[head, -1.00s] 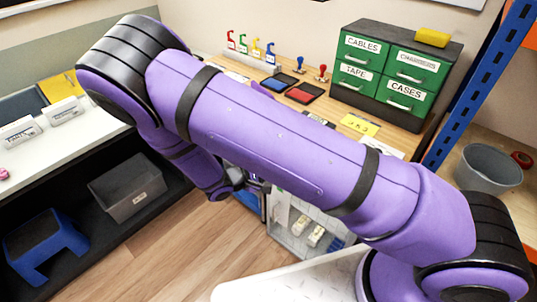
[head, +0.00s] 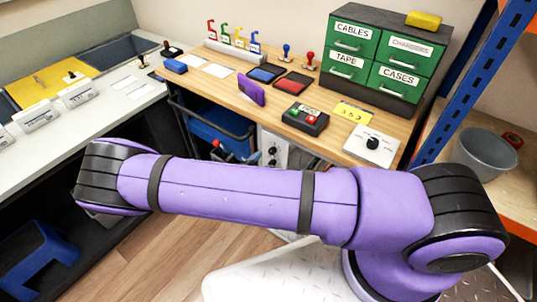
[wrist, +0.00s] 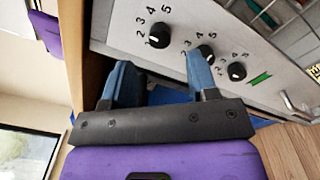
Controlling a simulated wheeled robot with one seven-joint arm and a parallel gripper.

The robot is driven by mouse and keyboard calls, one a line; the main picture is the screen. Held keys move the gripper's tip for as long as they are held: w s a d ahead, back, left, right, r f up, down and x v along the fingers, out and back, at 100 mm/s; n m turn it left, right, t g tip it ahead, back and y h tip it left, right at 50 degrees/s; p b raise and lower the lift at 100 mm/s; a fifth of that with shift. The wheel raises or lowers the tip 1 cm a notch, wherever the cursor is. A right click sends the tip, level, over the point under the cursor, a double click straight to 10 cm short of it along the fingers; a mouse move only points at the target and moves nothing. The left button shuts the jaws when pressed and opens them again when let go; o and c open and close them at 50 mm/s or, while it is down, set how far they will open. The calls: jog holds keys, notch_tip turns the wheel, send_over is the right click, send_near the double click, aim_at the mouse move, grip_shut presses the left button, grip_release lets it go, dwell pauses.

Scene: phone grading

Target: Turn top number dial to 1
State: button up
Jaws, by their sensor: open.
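A pale panel (wrist: 120,28) with several black dials shows in the wrist view, turned sideways. The dial nearest the wooden edge (wrist: 159,36), at the left, appears to be the top one. Two other dials (wrist: 206,54) and (wrist: 237,72) sit to the right. My gripper (wrist: 161,62) is open and empty, its blue fingertips either side below the top dial, apparently apart from it. The panel also shows in the head view (head: 278,138), partly behind my arm.
The wooden desk (head: 225,88) stands above the panel. A blue bin (head: 215,130) is left of the panel. Wire mesh (wrist: 290,35) lies beyond the dials.

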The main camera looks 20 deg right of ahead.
aim_at(270, 153)
jog(key=shift+x, duration=2.5)
jog(key=c, duration=0.9)
jog(key=shift+c, duration=0.2)
